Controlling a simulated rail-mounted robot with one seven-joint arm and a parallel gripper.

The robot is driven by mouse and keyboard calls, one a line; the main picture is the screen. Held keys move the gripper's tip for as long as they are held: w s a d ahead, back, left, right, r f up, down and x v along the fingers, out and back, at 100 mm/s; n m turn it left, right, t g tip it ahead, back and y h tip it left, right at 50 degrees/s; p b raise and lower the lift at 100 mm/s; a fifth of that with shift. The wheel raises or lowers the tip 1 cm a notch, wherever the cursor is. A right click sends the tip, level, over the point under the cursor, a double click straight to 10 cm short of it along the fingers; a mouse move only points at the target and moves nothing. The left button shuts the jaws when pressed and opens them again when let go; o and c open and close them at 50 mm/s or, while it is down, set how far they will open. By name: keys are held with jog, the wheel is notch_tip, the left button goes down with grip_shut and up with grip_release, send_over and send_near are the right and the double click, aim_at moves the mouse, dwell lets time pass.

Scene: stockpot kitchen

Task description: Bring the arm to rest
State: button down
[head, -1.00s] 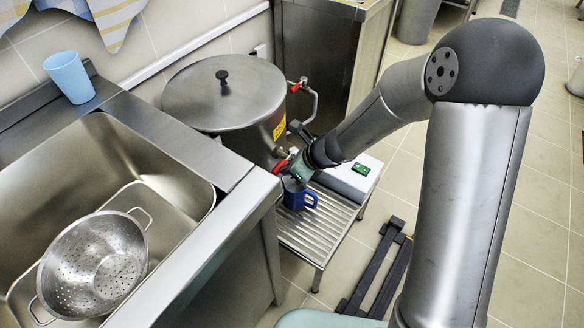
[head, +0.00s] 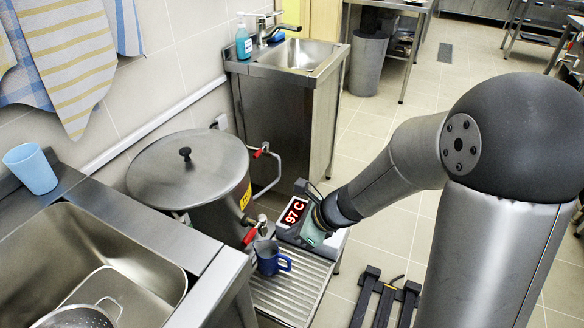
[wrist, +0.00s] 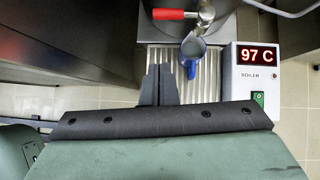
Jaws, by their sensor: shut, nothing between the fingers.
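My gripper (wrist: 158,84) shows in the wrist view with its two dark fingers together and nothing between them. In the head view, the green end of my arm (head: 314,232) is to the right of the blue mug, in front of the boiler display; the fingers are hard to make out there. The blue mug (head: 268,262) stands upright on the ribbed metal stand under the boiler tap. In the wrist view the mug (wrist: 192,58) is to the right of the fingers, apart from them.
The boiler (head: 190,165) has a red-handled tap (head: 250,235). A display box (head: 293,213) reads 97 C. The near sink (head: 85,265) holds a colander (head: 78,318); a light-blue cup (head: 31,168) stands on its ledge.

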jog(key=s+d+r+n+h+p, duration=0.2)
jog(key=s+d+r+n+p, duration=0.3)
jog(key=r+n, duration=0.2)
jog(key=s+d+r+n+g+h+p, duration=0.1)
jog(key=s+d+r+n+h+p, duration=0.1)
jog(key=s+d+r+n+p, duration=0.3)
jog(key=s+d+r+n+h+p, duration=0.3)
jog(key=s+d+r+n+p, duration=0.2)
jog(key=r+n, duration=0.4)
notch_tip(320, 180, up, 2)
jog(key=shift+s+d+r+n+g, duration=0.3)
jog(key=shift+s+n+g, duration=0.1)
jog(key=shift+s, duration=0.5)
